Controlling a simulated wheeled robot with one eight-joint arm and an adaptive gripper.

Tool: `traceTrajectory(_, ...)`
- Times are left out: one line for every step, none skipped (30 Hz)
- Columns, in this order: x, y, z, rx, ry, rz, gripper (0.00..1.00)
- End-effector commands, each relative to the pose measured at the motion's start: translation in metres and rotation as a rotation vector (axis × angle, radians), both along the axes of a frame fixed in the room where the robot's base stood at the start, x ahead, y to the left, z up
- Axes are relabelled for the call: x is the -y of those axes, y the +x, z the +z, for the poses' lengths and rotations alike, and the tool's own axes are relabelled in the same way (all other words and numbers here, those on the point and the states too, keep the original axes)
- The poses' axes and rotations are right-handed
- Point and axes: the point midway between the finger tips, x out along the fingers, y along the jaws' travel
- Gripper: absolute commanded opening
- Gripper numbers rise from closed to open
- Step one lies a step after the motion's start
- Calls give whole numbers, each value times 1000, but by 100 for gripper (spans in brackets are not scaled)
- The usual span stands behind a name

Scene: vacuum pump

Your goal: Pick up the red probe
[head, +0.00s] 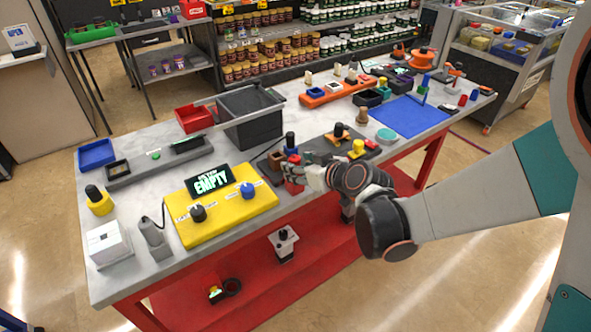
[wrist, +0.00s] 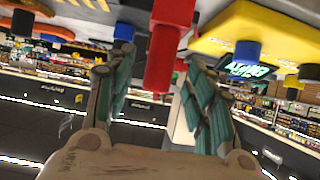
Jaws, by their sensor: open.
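The red probe (wrist: 170,45) shows in the wrist view between the two teal-padded fingers of my gripper (wrist: 158,72). The fingers are spread, with visible gaps on both sides of the probe. In the head view, a red piece that seems to be the probe (head: 292,188) sits at the dark board's front left edge, right at the tips of my gripper (head: 303,172). My gripper reaches in low from the right and hides part of it.
A yellow panel (head: 225,218) with a display reading EMPTY and two knobs lies left of my gripper. A dark grey bin (head: 250,112) stands behind. The dark board (head: 318,148) holds several small pieces close by. A blue mat (head: 410,115) lies right.

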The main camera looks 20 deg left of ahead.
Motion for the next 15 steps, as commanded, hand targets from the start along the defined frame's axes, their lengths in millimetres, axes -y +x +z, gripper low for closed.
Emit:
traceTrajectory(-5,5,-9,0,0,1,49)
traceTrajectory(-8,7,-12,0,0,1,49)
traceTrajectory(-11,10,-15,1,-1,2,49)
traceTrajectory(-14,13,-16,0,0,1,49)
traceTrajectory(-17,15,-18,0,0,1,49)
traceTrajectory(-19,17,-19,0,0,1,49)
traceTrajectory(-21,18,-20,0,0,1,49)
traceTrajectory(-21,18,-20,0,0,1,49)
traceTrajectory(-22,19,-20,0,0,1,49)
traceTrajectory(-22,19,-20,0,0,1,49)
traceTrajectory(-21,19,-19,0,0,1,49)
traceTrajectory(-21,19,-19,0,0,1,49)
traceTrajectory(-21,19,-19,0,0,1,49)
traceTrajectory(-21,19,-19,0,0,0,47)
traceTrajectory(-21,19,-19,0,0,0,38)
